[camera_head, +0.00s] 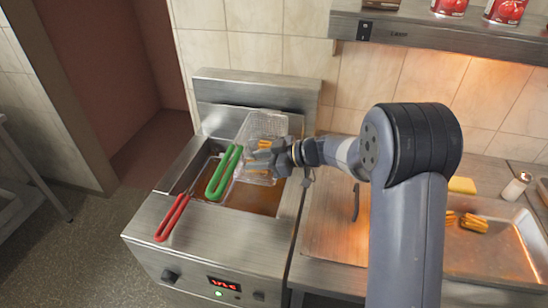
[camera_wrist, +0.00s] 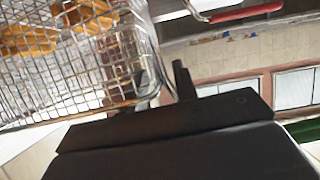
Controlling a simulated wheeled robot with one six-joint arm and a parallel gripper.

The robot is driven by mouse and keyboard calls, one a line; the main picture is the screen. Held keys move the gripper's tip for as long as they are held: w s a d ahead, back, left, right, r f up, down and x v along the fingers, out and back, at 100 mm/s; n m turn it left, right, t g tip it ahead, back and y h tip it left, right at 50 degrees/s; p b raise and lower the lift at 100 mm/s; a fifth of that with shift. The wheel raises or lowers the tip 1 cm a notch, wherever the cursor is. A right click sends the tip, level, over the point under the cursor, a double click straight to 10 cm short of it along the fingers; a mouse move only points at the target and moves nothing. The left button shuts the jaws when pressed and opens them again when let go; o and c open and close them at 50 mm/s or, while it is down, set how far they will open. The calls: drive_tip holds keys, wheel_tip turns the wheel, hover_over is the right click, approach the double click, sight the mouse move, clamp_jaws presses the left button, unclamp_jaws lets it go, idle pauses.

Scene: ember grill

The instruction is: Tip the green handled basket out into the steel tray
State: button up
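The green handled basket (camera_head: 263,124) is wire mesh and sits over the back of the fryer, its green handle (camera_head: 224,172) pointing to the front left. Golden food pieces (camera_wrist: 28,42) lie in it. My gripper (camera_head: 281,156) is at the basket's right side. In the wrist view its two dark fingers (camera_wrist: 166,85) stand close together at the basket's corner, with wire edge near them; whether they grip it is unclear. The steel tray (camera_head: 497,262) is at the right of the counter, partly hidden by my arm, with golden food pieces (camera_head: 472,223) in it.
A red handle (camera_head: 172,218) lies at the fryer's left, beside the green one. A shelf (camera_head: 440,33) with red cans runs above the right counter. A shaker (camera_head: 516,186) and a yellow block (camera_head: 462,185) stand behind the tray. Tiled wall is close behind the fryer.

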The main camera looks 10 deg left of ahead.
drive_tip(key=shift+a+f, duration=0.15)
drive_tip(key=shift+a, duration=0.3)
clamp_jaws()
drive_tip(key=shift+o, duration=0.6)
unclamp_jaws()
drive_tip(key=shift+d, duration=0.1)
drive_tip(key=b+v, duration=0.1)
drive_tip(key=v, duration=0.9)
drive_tip(key=shift+d, duration=0.35)
